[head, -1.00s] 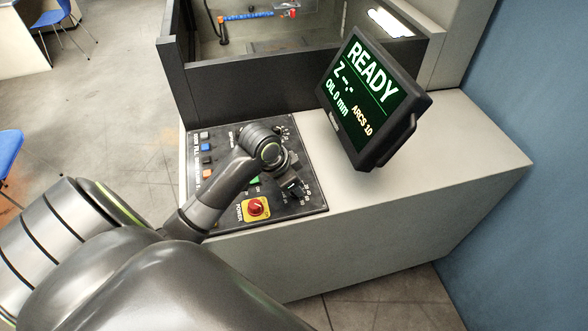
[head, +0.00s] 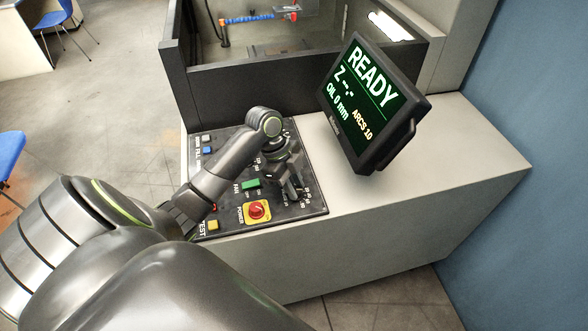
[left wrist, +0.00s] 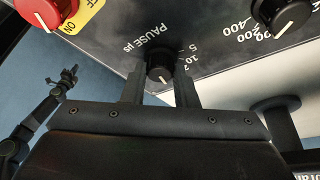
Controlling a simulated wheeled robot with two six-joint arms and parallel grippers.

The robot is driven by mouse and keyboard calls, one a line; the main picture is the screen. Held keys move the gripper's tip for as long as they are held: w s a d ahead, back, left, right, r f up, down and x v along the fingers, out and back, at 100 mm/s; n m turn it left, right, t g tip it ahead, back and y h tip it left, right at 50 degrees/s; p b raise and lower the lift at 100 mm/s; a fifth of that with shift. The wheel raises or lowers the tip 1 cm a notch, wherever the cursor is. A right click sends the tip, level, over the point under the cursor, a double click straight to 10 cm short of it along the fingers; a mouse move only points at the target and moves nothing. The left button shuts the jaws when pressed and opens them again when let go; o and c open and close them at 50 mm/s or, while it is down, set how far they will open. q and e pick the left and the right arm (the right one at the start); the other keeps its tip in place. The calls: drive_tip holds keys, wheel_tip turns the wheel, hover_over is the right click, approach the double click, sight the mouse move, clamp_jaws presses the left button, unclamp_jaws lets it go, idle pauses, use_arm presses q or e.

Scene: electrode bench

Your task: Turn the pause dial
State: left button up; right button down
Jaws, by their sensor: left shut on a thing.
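The pause dial (left wrist: 160,68) is a black round knob with a white pointer line, beside the label "PAUSE µs" in the left wrist view. My left gripper (left wrist: 160,91) has one finger on each side of it and is shut on it. In the head view my left gripper (head: 289,190) reaches down to the lower right of the control panel (head: 222,222) and hides most of the dial. My right gripper (left wrist: 66,76) seems to show small and dark at the left of the left wrist view; its jaws are too small to judge.
A red knob on a yellow plate (head: 257,210) and a green switch (head: 251,184) sit close to my left gripper. Another dial (left wrist: 284,14) is at the upper right of the left wrist view. The monitor (head: 370,100) reading READY stands right of the panel.

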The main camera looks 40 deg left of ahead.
use_arm(q)
drive_tip(key=m+g, duration=0.1)
drive_tip(key=m, duration=0.1)
drive_tip(key=shift+w+m+b, duration=0.1)
drive_tip(key=shift+m+b, duration=0.3)
drive_tip(key=shift+r+m+g+p, duration=0.1)
drive_tip(key=shift+m+g+p, duration=0.25)
drive_tip(key=shift+m, duration=0.45)
drive_tip(key=m+g+p, duration=0.1)
drive_tip(key=m+p, duration=0.1)
drive_tip(key=m+y+p, duration=0.1)
drive_tip(key=m+p, duration=0.1)
drive_tip(key=shift+w+d+r+m+g+p, duration=0.1)
drive_tip(key=shift+d+r+m+g+p, duration=0.1)
drive_tip(key=shift+m+g+p, duration=0.15)
drive_tip(key=shift+w+f+m+g+y+p, duration=0.15)
drive_tip(key=shift+m+g+y+p, duration=0.1)
drive_tip(key=shift+m+p, duration=0.55)
drive_tip(key=shift+s+f+m+g+y+p, duration=0.1)
drive_tip(key=shift+m+g+y+p, duration=0.15)
drive_tip(key=shift+m+p, duration=0.55)
drive_tip(key=o, duration=1)
drive_tip(key=shift+f, duration=0.1)
drive_tip(key=shift+w, duration=0.1)
